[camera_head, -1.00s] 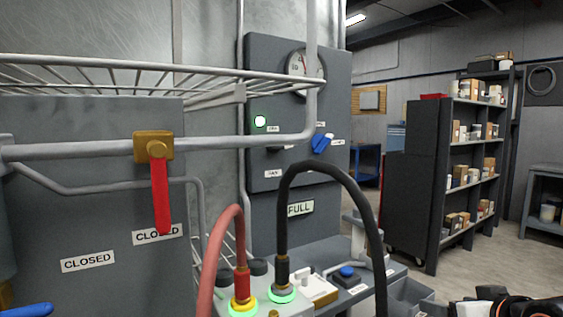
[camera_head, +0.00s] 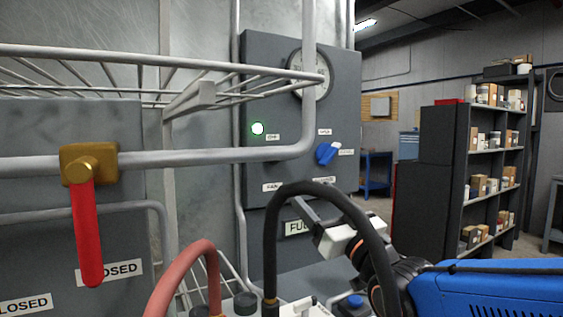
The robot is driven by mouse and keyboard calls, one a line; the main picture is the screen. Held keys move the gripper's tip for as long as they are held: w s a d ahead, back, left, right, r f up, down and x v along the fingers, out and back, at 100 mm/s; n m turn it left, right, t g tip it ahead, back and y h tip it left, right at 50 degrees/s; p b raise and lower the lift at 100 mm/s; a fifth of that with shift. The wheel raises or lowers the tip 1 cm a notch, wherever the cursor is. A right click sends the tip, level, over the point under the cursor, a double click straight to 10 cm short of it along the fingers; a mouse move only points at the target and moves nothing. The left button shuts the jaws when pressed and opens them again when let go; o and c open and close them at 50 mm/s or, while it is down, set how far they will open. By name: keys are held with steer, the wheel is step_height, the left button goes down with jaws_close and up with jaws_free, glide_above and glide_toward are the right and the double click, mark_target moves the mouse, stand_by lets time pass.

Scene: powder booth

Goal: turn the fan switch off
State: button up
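The fan switch itself is not clearly visible; the grey pipe crosses the panel just above that label.
A blue knob (camera_head: 327,153) sits on the panel's right. The grey pipe (camera_head: 225,155) and wire rack (camera_head: 190,100) stand before the panel. The black hose (camera_head: 271,240) and red hose (camera_head: 185,275) arch below. A red-handled valve (camera_head: 87,230) is at left. Shelves (camera_head: 460,165) stand at right.

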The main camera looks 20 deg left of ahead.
mark_target(280, 159)
steer(key=x, duration=1.5)
steer(key=shift+w+a, duration=0.2)
steer(key=shift+w, duration=0.15)
steer(key=c, duration=1)
